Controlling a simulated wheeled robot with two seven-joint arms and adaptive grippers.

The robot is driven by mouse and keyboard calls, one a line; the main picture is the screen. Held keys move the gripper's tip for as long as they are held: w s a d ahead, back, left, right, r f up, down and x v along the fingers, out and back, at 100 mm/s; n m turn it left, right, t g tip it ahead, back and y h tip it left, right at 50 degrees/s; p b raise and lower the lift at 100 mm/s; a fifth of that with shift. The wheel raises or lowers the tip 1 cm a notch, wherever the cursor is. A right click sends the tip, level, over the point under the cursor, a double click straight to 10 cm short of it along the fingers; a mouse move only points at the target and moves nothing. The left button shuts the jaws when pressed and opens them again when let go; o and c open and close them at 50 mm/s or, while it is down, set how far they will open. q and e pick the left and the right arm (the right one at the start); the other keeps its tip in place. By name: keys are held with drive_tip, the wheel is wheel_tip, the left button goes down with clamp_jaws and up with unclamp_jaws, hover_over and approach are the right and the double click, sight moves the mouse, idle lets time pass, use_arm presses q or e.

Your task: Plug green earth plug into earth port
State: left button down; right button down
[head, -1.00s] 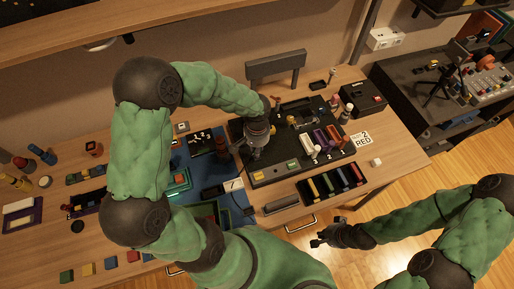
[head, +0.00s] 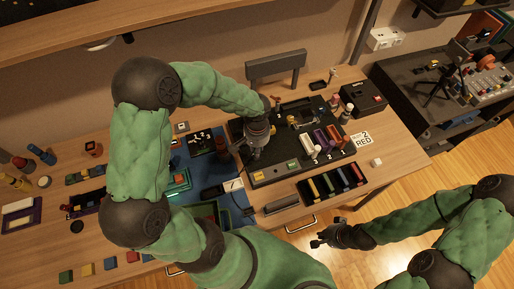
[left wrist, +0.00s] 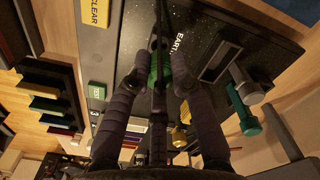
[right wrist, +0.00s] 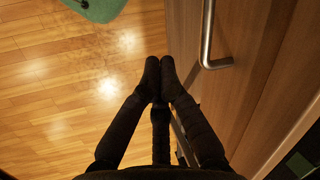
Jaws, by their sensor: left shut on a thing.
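The green earth plug (left wrist: 160,72) is between the two fingers of my left gripper (left wrist: 158,78), which is shut on it. The plug is beside the white EARTH lettering on the black panel (left wrist: 205,22). The fingers and plug hide the earth port, so I cannot tell whether the plug is in it. In the head view my left gripper (head: 256,154) is over the left part of the black board (head: 268,178), and the plug is hidden there. My right gripper (head: 324,238) is off the table's front, empty, with its fingertips (right wrist: 160,66) together.
A yellow CLEAR button (left wrist: 95,12) and a green button (left wrist: 97,91) are near the left fingers. A teal knob (left wrist: 248,122) stands on the panel's right. A tray of coloured bars (head: 338,184) lies at the table's front. A drawer handle (right wrist: 208,45) is near my right gripper.

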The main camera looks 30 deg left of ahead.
use_arm(q)
drive_tip(key=shift+f+b, duration=1.05)
drive_tip(key=shift+f, duration=0.2)
drive_tip(key=c, duration=1)
unclamp_jaws()
wheel_tip(320, 180, up, 12)
drive_tip(key=shift+f, duration=0.1)
